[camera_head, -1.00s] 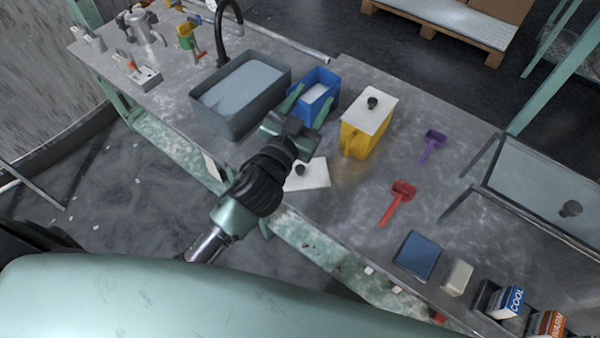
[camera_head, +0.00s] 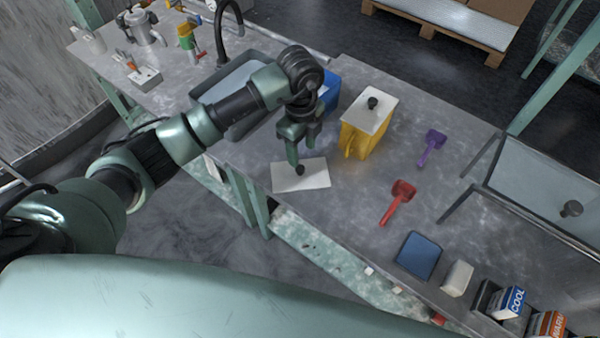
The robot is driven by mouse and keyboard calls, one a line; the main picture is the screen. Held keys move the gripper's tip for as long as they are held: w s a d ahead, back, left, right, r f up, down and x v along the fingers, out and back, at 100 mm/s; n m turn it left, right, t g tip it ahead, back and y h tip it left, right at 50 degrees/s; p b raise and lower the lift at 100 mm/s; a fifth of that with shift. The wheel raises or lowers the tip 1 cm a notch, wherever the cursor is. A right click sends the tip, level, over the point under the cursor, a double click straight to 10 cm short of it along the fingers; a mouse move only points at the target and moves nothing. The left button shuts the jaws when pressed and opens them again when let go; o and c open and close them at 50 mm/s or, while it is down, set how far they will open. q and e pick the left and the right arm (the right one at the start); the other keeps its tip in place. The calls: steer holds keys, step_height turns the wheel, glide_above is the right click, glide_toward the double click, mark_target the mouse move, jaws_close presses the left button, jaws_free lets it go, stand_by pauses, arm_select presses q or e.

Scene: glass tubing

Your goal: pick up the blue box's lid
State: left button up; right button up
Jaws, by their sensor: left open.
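The blue box (camera_head: 331,93) stands on the metal bench, partly hidden behind my left arm. A white lid (camera_head: 314,179) with a dark round knob (camera_head: 300,170) lies flat on the bench, in front of the blue box and left of the yellow box. My left gripper (camera_head: 299,158) points down just above the knob, with its fingers open. I cannot tell whether the fingers are around the knob or short of it. My right gripper is not in view.
The yellow box (camera_head: 357,143) with its own white knobbed lid (camera_head: 368,112) stands close on the right. A grey sink tub (camera_head: 216,119) is behind my arm. A red scoop (camera_head: 398,196) and a purple scoop (camera_head: 432,146) lie further right, with bare bench between.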

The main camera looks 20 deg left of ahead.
mark_target(300, 167)
arm_select(q)
steer(key=shift+a+f, duration=0.3)
steer(key=shift+f, duration=0.05)
step_height(300, 167, down, 7)
steer(key=shift+d+r+p, duration=0.1)
steer(key=shift+p, duration=0.2)
jaws_close()
